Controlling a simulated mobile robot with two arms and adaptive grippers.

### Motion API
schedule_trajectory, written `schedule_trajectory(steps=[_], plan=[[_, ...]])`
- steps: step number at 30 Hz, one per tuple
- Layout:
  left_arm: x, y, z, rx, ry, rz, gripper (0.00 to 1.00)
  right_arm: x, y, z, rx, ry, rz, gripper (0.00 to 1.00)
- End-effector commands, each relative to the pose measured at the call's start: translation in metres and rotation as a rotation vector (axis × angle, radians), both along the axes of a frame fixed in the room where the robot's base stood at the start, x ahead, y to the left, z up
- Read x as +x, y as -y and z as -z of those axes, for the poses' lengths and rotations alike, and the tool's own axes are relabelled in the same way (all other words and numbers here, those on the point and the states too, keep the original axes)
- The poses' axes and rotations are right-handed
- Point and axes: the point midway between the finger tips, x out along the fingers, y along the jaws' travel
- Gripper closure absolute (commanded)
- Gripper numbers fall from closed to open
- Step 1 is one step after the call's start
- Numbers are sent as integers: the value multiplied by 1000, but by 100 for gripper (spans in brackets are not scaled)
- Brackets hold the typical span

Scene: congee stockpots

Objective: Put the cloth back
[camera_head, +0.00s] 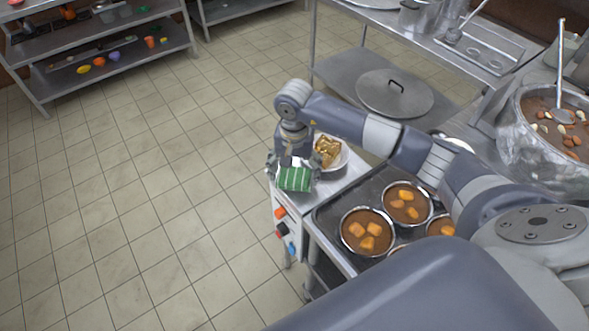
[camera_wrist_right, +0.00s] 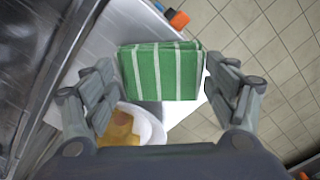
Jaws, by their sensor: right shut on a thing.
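The cloth (camera_head: 294,180) is a folded green piece with white stripes, at the left end of the steel counter in the head view. In the right wrist view the cloth (camera_wrist_right: 160,72) spans the space between the fingers. My right gripper (camera_head: 293,163) points down from above and is shut on the cloth; its fingers also show in the right wrist view (camera_wrist_right: 163,90). Whether the cloth rests on the counter or hangs just above it, I cannot tell. My left gripper is not in view.
A white plate (camera_head: 341,161) with golden food (camera_head: 327,150) stands close beside the cloth. A dark tray (camera_head: 330,212) holds several bowls of brown congee. A large stockpot (camera_head: 515,140) with a ladle stands at the right. The tiled floor (camera_head: 150,200) on the left is clear.

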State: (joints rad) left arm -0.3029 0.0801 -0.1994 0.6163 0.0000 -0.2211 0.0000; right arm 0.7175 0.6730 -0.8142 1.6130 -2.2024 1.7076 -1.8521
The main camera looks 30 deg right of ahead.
Motion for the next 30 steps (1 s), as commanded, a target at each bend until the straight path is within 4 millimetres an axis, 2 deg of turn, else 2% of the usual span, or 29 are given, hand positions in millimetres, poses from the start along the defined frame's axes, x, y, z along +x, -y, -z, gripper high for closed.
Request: schedule_trajectory(steps=[7, 12, 13, 15, 16, 30], plan=[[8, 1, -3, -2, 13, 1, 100, 0, 0, 5, 0, 1, -1, 40], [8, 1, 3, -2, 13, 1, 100, 0, 0, 9, 0, 1, 0, 40], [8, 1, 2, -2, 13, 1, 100, 0, 0, 9, 0, 1, 0, 19], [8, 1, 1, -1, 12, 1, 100, 0, 0, 8, 0, 1, 0, 3], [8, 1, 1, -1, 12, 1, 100, 0, 0, 8, 0, 1, 0, 1], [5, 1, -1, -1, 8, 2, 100, 0, 0, 5, 1, 1, 0, 1]])
